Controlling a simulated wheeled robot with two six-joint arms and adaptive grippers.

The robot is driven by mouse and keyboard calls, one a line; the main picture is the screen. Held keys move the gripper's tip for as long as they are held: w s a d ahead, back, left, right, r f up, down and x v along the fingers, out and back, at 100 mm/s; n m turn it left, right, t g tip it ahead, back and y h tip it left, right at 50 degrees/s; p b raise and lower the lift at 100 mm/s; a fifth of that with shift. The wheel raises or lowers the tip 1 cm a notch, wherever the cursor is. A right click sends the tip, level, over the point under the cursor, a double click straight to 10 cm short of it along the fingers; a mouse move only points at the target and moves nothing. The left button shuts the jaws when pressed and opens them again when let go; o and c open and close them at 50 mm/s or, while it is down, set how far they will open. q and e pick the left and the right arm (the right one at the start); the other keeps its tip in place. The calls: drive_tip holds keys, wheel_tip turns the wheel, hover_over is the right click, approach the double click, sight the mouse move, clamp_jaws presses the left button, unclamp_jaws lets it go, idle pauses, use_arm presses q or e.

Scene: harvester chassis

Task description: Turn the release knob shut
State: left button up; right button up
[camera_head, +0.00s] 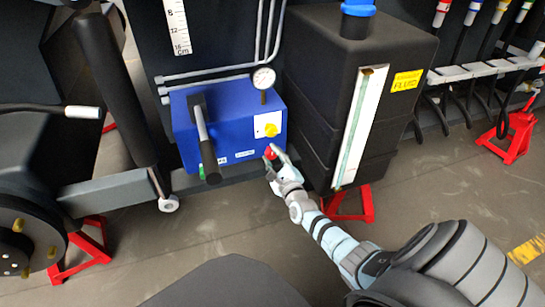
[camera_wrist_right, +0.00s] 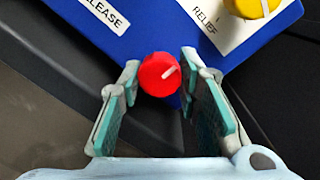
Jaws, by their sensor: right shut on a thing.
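The red release knob (camera_head: 270,153) sits low on the front right of the blue pump box (camera_head: 229,134). A white label ending in "LEASE" (camera_wrist_right: 106,12) is on the blue face. My left gripper is not in view.
A yellow knob (camera_head: 271,130) on a white plate reading "RELIEF" is just above the red knob. A black-handled lever (camera_head: 207,150) stands at the box's left, a gauge (camera_head: 264,78) above. A black fluid tank (camera_head: 315,90) stands close on the right. Red stands (camera_head: 352,207) are on the floor.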

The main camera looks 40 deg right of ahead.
drive_tip(key=o, duration=1.1)
drive_tip(key=shift+o, duration=0.2)
drive_tip(key=v, duration=1.2)
